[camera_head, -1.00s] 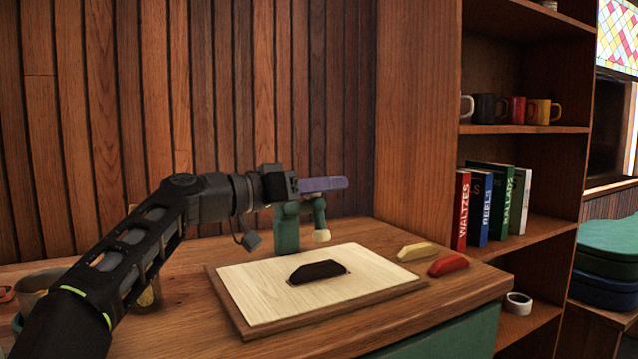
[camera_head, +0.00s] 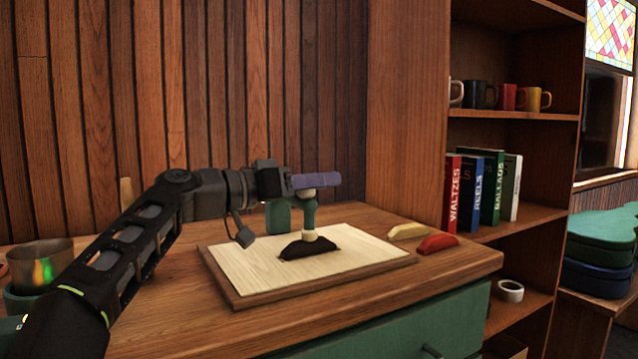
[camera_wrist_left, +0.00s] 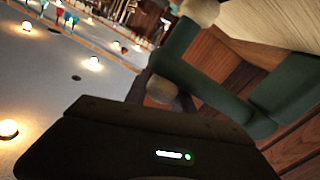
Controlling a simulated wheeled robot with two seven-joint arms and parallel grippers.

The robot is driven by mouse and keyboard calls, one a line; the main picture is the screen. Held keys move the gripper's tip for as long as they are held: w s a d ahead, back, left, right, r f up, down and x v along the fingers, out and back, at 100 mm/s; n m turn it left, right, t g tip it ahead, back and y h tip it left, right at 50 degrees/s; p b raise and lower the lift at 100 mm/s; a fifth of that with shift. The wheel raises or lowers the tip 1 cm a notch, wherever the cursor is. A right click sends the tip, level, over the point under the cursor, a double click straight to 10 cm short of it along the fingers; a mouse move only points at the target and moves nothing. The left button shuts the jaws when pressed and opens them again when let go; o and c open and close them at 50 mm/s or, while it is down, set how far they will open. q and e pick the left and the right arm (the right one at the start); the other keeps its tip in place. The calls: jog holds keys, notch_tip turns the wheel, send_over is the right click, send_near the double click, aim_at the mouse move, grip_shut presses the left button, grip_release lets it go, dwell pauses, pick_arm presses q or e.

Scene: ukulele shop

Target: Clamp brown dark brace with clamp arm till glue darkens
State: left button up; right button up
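The dark brown brace (camera_head: 294,250) lies on the pale board (camera_head: 255,269). The green clamp arm (camera_head: 308,216) is swung down over it, and its cream pad (camera_head: 309,236) appears to rest on the brace's top. My left gripper (camera_head: 318,181) is at the clamp arm's cream knob (camera_head: 309,193). The left wrist view shows this knob (camera_wrist_left: 160,90) between the two dark fingers, which appear shut on it. The other cream tip (camera_wrist_left: 200,11) shows at that view's top. Glue around the brace is too small to judge. My right gripper is out of view.
A yellow brace (camera_head: 408,231) and a red brace (camera_head: 437,243) lie on the bench right of the board. A metal cup (camera_head: 40,262) stands at the left. A shelf with books (camera_head: 480,190) and mugs stands at the right.

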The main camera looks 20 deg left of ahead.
pick_arm(q)
jog(key=o, duration=0.5)
jog(key=shift+s+d+r, duration=0.1)
jog(key=shift+d+r, duration=0.05)
jog(key=shift+c, duration=0.2)
jog(key=b+v, duration=0.1)
jog(key=v, duration=0.7)
jog(key=shift+d, duration=0.1)
